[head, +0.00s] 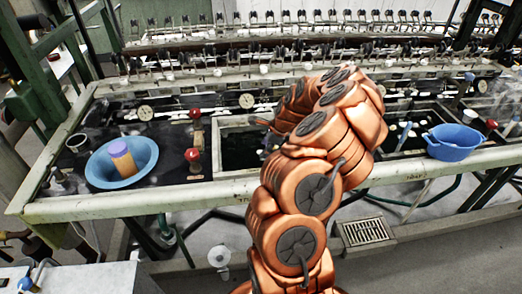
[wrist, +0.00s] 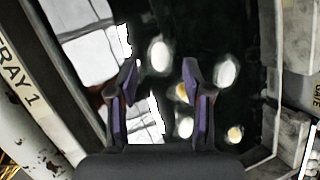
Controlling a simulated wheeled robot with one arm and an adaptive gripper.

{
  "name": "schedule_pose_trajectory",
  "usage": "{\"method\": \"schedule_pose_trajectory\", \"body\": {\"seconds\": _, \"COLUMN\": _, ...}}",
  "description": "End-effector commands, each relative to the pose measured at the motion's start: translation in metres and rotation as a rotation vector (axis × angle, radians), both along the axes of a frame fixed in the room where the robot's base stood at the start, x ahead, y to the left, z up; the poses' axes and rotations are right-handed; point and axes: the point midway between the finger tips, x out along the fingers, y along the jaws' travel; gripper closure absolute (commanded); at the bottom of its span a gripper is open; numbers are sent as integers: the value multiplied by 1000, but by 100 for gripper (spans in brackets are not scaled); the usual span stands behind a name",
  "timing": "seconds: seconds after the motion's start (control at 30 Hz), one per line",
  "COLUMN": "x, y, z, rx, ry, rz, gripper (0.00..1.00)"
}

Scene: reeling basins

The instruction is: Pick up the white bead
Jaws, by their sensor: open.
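In the wrist view, several pale, rounded, bead-like pieces lie in a dark basin. One white piece (wrist: 158,55) shows between and just beyond the fingertips. Another white piece (wrist: 226,72) is right of the right finger, and a third (wrist: 184,127) is beside its lower part. A yellowish piece (wrist: 181,93) is partly hidden by the right finger. I cannot tell which is the white bead. My gripper (wrist: 160,68) is open over the basin, with nothing seen held. In the head view, my arm hides most of the gripper and the pieces below.
The basin's rim (wrist: 268,60) bounds the dark area on the right. A blue bowl (head: 105,178) with an orange-and-purple cylinder (head: 122,158) stands left on the bench. A blue basket (head: 453,147) stands right. Red-handled valves (head: 192,154) rise near the basin.

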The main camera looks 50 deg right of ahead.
Motion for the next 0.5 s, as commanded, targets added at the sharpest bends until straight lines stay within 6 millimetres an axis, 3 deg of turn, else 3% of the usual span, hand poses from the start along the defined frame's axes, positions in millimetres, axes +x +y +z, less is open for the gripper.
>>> {"method": "schedule_pose_trajectory", "body": {"seconds": 0.2, "x": 8, "y": 1, "z": -15, "rx": 0, "ry": -1, "rz": 0, "gripper": 50}}
{"method": "schedule_pose_trajectory", "body": {"seconds": 0.5, "x": 9, "y": 2, "z": -19, "rx": -1, "ry": -2, "rz": 0, "gripper": 50}}
